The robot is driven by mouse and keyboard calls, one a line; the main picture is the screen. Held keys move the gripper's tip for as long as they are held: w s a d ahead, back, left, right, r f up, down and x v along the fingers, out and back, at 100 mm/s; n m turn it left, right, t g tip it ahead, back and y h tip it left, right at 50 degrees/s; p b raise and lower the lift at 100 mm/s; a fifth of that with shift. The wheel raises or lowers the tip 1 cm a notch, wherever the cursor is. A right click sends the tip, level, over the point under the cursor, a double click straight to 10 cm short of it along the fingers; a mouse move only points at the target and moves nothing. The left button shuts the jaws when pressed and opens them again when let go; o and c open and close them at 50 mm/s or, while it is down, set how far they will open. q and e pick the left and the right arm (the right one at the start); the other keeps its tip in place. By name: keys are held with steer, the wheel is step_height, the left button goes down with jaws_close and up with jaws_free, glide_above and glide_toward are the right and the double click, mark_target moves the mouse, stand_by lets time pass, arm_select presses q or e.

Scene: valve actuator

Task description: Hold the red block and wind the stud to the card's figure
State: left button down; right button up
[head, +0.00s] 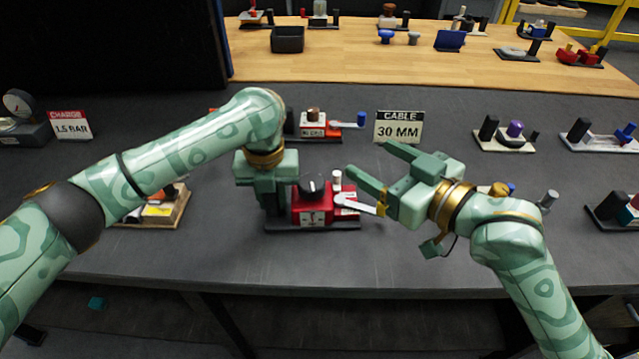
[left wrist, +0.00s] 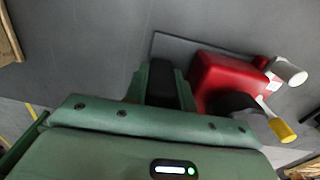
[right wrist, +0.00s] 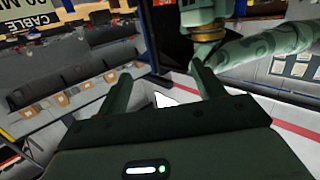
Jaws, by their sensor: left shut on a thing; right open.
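My left gripper (head: 272,204) is shut on a black post (left wrist: 163,84) beside the red block, which shows in the left wrist view (left wrist: 225,80). My right gripper (head: 370,159) is open and empty, above and right of the stud. The "CABLE 30 MM" card (head: 398,128) stands behind.
Another red fixture with a blue-tipped lever (head: 320,127) stands behind. A "CHARGE 1.5 BAR" card (head: 72,125) and gauge (head: 18,103) are at the left. Several fixtures stand at the right, one with a purple knob (head: 515,129). The bench's front edge is close to the red block.

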mark_target(317, 186)
step_height(317, 186, down, 5)
steer(key=s+a+n+g, duration=0.1)
steer(key=s+g, duration=0.2)
steer(key=g, duration=0.1)
steer(key=shift+h, duration=0.4)
steer(key=x, duration=1.2)
steer(key=shift+w+d+r, duration=0.1)
steer(key=shift+w, duration=0.1)
steer(key=c, duration=1)
steer(key=shift+s, duration=0.1)
